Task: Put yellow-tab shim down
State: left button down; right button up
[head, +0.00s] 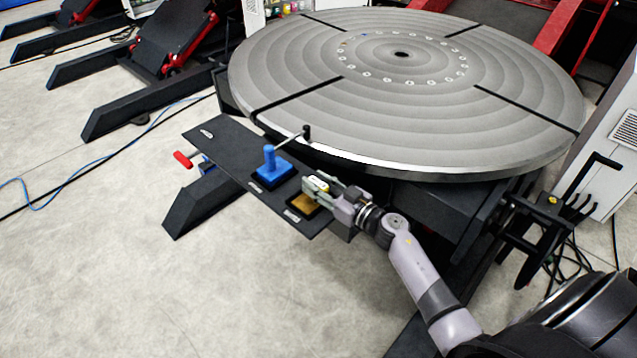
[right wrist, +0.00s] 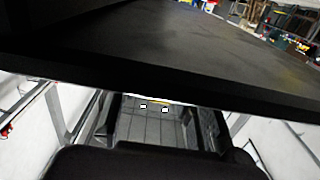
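My right gripper (head: 318,186) comes in from the right, low over the near end of a dark shelf plate (head: 225,150). Just below and left of its fingertips is a yellow-brown square (head: 303,204) in a dark frame; I cannot tell whether it is the shim or a coloured seat. A small pale piece shows at the fingertips, but the finger gap is unclear. In the right wrist view a thin yellow strip (right wrist: 160,101) shows beyond a dark edge, partly hidden. My left gripper is not in view.
A blue block with an upright post (head: 269,160) stands on the shelf beside the gripper. A rod with a black knob (head: 306,133) rises behind it. The large round turntable (head: 400,110) overhangs close behind. A red handle (head: 183,160) sticks out left. Floor in front is clear.

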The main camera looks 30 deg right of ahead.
jog(key=shift+r, duration=0.15)
jog(key=b+v, duration=0.1)
jog(key=v, duration=1.1)
jog(key=shift+d, duration=0.1)
jog(key=s+f+m+g+h, duration=0.15)
jog(key=s+f, duration=0.25)
jog(key=f, duration=0.7)
jog(key=s+f+m+g+h, duration=0.1)
jog(key=s+f+g+h, duration=0.25)
jog(key=f, duration=0.75)
jog(key=s+f+m+g+h, duration=0.15)
jog(key=s+f, duration=0.25)
jog(key=f, duration=0.7)
jog(key=s+a+f+n+g, duration=0.1)
jog(key=s+a+f+g, duration=0.2)
jog(key=s, duration=0.7)
jog(key=s+a+f+g, duration=0.3)
jog(key=s+f, duration=0.5)
jog(key=s, duration=0.2)
jog(key=s+a+f+n+g, duration=0.1)
jog(key=s+a+f+g, duration=0.2)
jog(key=s+f, duration=0.3)
jog(key=s+a, duration=0.1)
jog(key=s, duration=0.3)
jog(key=shift+f+n+y, duration=0.2)
jog(key=shift+n+y, duration=0.1)
jog(key=shift+y, duration=0.05)
